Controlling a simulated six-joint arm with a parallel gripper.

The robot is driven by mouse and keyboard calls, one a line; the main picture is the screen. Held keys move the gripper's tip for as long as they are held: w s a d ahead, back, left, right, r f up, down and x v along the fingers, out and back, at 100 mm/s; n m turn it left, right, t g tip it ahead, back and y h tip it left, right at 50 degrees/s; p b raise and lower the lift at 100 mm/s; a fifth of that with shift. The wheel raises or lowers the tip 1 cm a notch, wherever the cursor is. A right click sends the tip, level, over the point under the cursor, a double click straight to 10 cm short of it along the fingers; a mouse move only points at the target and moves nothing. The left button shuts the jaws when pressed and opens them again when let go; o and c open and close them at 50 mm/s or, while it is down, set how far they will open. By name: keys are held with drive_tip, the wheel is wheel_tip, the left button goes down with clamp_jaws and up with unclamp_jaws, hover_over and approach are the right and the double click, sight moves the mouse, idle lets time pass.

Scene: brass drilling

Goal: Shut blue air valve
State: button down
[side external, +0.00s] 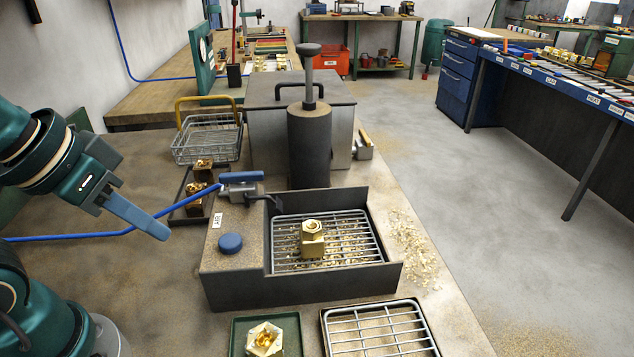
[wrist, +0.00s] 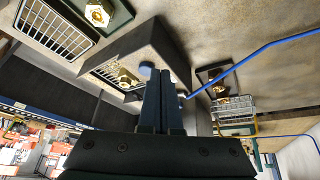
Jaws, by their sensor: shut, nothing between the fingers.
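The air valve (side external: 241,178) has a blue lever handle on a grey body, behind the sign reading AIR (side external: 217,220). The lever lies roughly in line with the body and its short dark outlet pipe. A blue hose (side external: 120,233) runs into the valve from the left. My gripper (side external: 160,232) is shut and empty, in the air left of the valve and apart from it. In the wrist view, my shut fingers (wrist: 162,75) hide most of the valve area.
A dark tray with a grate (side external: 340,225) holds a brass fitting (side external: 312,240) and shavings. A dark cylinder with a plunger (side external: 310,140) stands behind it. A wire basket (side external: 205,140) and a rack of brass parts (side external: 190,190) are near the valve. The hose crosses close to my gripper.

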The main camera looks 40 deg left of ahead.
sight(242, 181)
drive_tip(key=w+a+r+n+g+y, duration=0.1)
drive_tip(key=w+a+r+n+y, duration=0.1)
drive_tip(key=w+r+n, duration=0.5)
drive_tip(key=w+d+g+y, duration=0.1)
drive_tip(key=w+d, duration=0.1)
drive_tip(key=w, duration=0.6)
drive_tip(key=shift+w+d+f, duration=0.2)
drive_tip(key=shift+d+f, duration=0.2)
drive_tip(key=x, duration=1)
drive_tip(key=shift+s, duration=0.15)
